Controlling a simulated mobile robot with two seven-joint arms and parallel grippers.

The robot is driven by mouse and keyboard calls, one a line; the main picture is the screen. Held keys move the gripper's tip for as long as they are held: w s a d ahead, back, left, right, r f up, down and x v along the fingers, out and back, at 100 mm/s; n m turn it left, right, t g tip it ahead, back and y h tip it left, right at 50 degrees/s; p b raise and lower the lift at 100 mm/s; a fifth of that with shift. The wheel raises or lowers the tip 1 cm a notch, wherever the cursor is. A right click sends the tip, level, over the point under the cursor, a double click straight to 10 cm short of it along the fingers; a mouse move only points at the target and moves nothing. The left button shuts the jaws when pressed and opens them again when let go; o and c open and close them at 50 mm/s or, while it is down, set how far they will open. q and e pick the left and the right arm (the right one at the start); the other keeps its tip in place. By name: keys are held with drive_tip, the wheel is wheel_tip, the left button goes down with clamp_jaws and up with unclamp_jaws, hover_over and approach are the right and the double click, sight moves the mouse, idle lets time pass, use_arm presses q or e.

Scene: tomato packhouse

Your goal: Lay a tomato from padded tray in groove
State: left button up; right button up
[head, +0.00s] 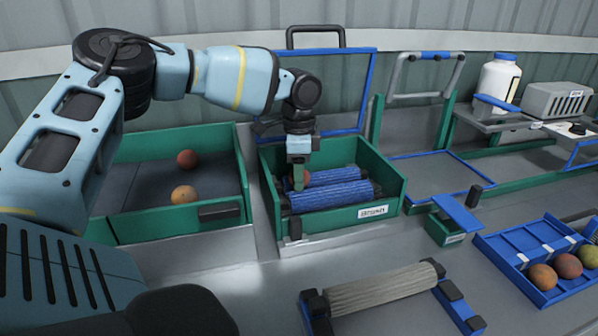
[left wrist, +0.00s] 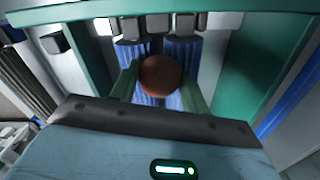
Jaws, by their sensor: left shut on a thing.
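My left gripper (head: 298,182) reaches down into a green box (head: 386,163) with blue ribbed rollers (head: 335,192). It is shut on a reddish tomato (left wrist: 160,75), one finger on each side. In the left wrist view the tomato is in front of the groove between two blue rollers (left wrist: 182,50). I cannot tell whether it touches them. In the head view the fingers partly hide it. The padded tray (head: 130,187), green with a dark lining, stands to the left. In it lie a red tomato (head: 187,159) and an orange tomato (head: 184,194), apart. My right gripper is not in view.
A blue divided tray (head: 513,261) with several tomatoes lies at the right. A grey roller on a blue frame (head: 382,289) lies at the front. A small green box (head: 441,231) with a blue flap stands between. A white bottle (head: 498,82) stands at the back right.

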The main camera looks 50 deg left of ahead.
use_arm(q)
drive_tip(key=shift+f, duration=0.3)
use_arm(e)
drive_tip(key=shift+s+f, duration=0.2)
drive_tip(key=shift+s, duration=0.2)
use_arm(q)
drive_tip(key=o, duration=0.8)
drive_tip(key=shift+c, duration=1.5)
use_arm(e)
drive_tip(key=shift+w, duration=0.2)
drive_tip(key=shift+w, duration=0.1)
use_arm(q)
drive_tip(key=shift+r, duration=0.15)
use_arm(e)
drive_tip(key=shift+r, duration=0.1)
use_arm(q)
drive_tip(key=shift+r+p, duration=0.8)
drive_tip(key=shift+r, duration=1.75)
drive_tip(key=shift+r+p, duration=0.3)
drive_tip(key=shift+r, duration=0.55)
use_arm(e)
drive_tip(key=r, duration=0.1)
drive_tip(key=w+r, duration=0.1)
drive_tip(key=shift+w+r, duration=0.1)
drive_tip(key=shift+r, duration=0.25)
